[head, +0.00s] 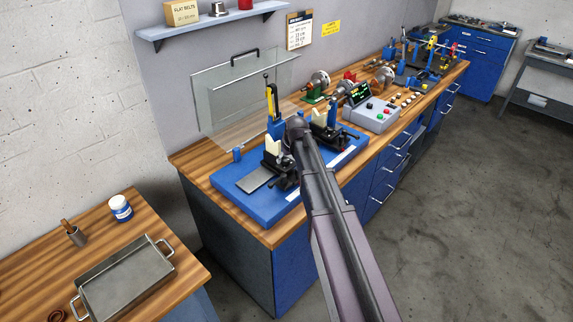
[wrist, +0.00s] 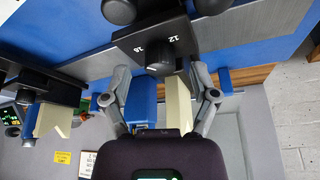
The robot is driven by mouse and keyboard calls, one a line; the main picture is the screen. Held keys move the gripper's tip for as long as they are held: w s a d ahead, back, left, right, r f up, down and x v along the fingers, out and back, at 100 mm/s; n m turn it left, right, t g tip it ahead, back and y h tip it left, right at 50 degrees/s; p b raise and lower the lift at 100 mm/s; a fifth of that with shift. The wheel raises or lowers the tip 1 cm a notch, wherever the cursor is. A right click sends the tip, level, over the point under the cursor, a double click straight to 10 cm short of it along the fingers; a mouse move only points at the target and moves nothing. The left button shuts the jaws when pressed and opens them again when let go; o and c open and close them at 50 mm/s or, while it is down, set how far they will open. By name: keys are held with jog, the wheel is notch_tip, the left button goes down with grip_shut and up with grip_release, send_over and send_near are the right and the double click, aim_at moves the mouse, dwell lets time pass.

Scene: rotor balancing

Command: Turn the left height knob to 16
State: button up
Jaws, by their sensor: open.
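The left stand, a dark clamp with a cream block (head: 272,146), stands on the blue base plate (head: 232,190). In the wrist view its black scale block (wrist: 135,42) carries a 12 and a second number that looks like 16 or 18. A dark round knob (wrist: 160,57) sits at the edge of that block. My gripper (wrist: 161,76) is open, its fingers apart on either side of the stand's blue post (wrist: 143,101) and cream block (wrist: 178,101). The fingertips point towards the knob; I cannot tell whether they touch anything. In the head view my arm hides the gripper.
A second stand (head: 327,118) is to the right on the same plate, and a grey control box (head: 371,114) is beyond it. A clear shield (head: 228,98) stands behind. A metal tray (head: 125,280) lies on the near left bench.

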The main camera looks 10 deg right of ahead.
jog(key=shift+w+f+b, duration=0.2)
jog(key=shift+f+b, duration=0.15)
jog(key=shift+f, duration=0.25)
grip_shut()
